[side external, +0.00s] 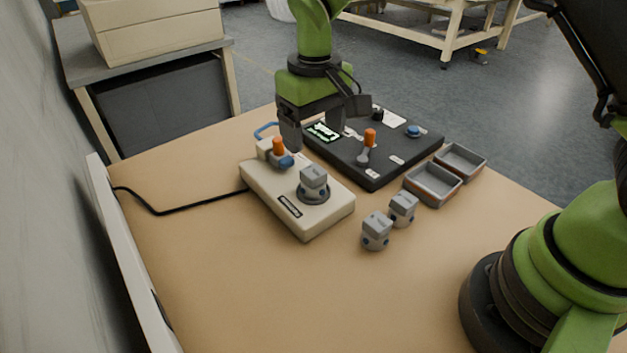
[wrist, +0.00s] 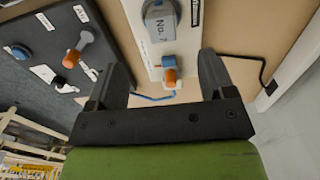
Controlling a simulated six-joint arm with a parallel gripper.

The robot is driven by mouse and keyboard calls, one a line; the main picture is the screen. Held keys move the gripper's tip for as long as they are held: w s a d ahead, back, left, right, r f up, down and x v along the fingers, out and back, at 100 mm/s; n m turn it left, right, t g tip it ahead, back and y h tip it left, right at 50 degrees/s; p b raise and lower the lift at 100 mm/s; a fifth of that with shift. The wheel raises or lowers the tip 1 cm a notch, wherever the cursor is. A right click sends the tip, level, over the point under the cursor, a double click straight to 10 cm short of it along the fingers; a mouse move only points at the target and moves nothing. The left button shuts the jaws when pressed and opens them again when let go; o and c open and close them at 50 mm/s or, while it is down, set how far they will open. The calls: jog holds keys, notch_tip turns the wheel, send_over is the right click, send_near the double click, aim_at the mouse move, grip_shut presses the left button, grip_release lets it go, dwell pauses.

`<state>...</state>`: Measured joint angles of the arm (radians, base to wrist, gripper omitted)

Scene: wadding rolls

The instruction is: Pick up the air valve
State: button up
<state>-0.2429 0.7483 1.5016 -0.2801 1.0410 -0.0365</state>
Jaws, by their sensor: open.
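A small valve with an orange cap and blue body (side external: 279,149) sits at the far end of the beige box (side external: 268,192), with a blue tube (side external: 265,127) beside it. In the wrist view, this valve (wrist: 168,68) appears between my fingers. A second orange-topped part, a grey lever (side external: 368,143), stands on the black board (side external: 373,175); which one is the air valve I cannot read for sure. My gripper (side external: 313,130) is open and empty, pointing down above the far end of the box, near the board's edge.
A grey capped roll part (side external: 313,184) sits on the box. Two similar grey parts (side external: 376,232) (side external: 403,208) stand on the table, near two grey trays (side external: 433,185) (side external: 460,162). A black cable (side external: 190,206) runs left. The table front is clear.

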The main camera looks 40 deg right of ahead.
aim_at(314, 171)
notch_tip(314, 171, down, 10)
jog(key=shift+a+r, duration=0.1)
jog(key=shift+r, duration=0.1)
dwell(0.3)
jog(key=c, duration=1.2)
jog(key=shift+r, duration=0.1)
